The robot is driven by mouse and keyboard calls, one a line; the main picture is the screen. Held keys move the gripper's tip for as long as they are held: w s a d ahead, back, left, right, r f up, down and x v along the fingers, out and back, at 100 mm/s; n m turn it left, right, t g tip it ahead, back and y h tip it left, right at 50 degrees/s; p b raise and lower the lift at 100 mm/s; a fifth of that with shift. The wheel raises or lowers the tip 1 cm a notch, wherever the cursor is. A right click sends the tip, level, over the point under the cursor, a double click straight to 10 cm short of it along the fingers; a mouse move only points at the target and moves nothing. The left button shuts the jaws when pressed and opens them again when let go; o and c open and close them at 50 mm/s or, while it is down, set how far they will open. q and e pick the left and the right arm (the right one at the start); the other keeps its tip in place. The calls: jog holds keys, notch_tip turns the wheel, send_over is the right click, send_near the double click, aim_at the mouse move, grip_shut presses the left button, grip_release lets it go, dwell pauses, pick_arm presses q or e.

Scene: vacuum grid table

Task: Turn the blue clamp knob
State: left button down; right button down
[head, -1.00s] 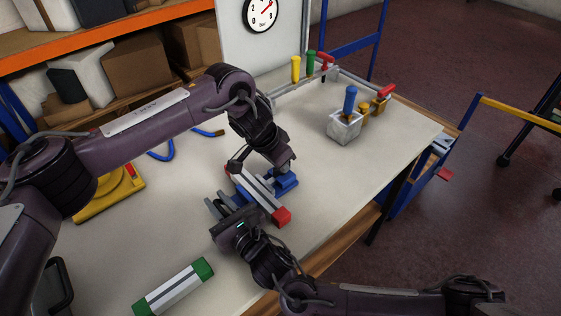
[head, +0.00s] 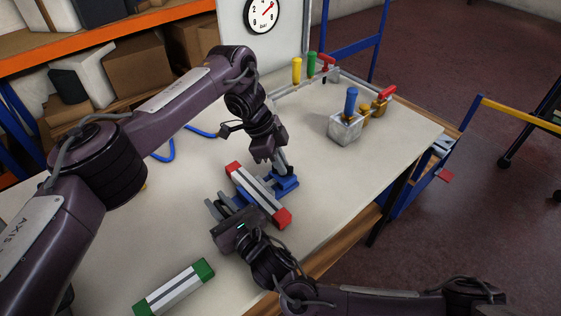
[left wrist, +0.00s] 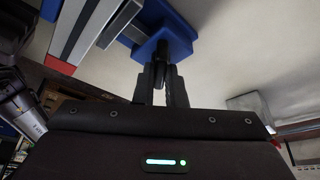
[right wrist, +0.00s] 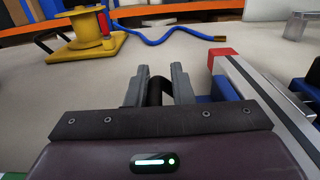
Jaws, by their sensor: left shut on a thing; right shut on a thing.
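A grey and white bar with red ends (head: 262,198) lies on the table with a blue clamp (head: 287,184) at its right side. My left gripper (head: 286,170) points down at this clamp. In the left wrist view its fingers (left wrist: 163,82) are shut on a dark knob (left wrist: 161,55) that stands out from the blue clamp block (left wrist: 172,32). My right gripper (head: 213,208) is at the bar's left side. In the right wrist view its fingers (right wrist: 158,85) are shut on a dark round piece (right wrist: 155,93), beside a blue part (right wrist: 224,88) and the bar.
A green-ended bar (head: 174,288) lies at the front left. A metal block with a blue handle (head: 351,101) stands at the right. A yellow spool (right wrist: 87,28) and a blue cable (right wrist: 160,37) are farther back. The table between the clamp and the metal block is clear.

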pick_arm(q)
jog(key=shift+s+d+f+m+g, duration=0.1)
jog(key=shift+m+g, duration=0.05)
jog(key=shift+m, duration=0.35)
jog(key=shift+d+f+m+g, duration=0.1)
jog(key=shift+m+g, duration=0.05)
jog(key=shift+m, duration=0.35)
jog(key=shift+r+m+g+y, duration=0.15)
jog(key=shift+m+g+y, duration=0.3)
jog(key=shift+m, duration=1.05)
jog(key=shift+w+m+g, duration=0.2)
jog(key=shift+m+g, duration=0.15)
jog(key=shift+m, duration=0.35)
jog(key=shift+r, duration=0.1)
jog(key=c, duration=1.5)
grip_release()
jog(key=shift+a, duration=0.1)
notch_tip(320, 180, up, 10)
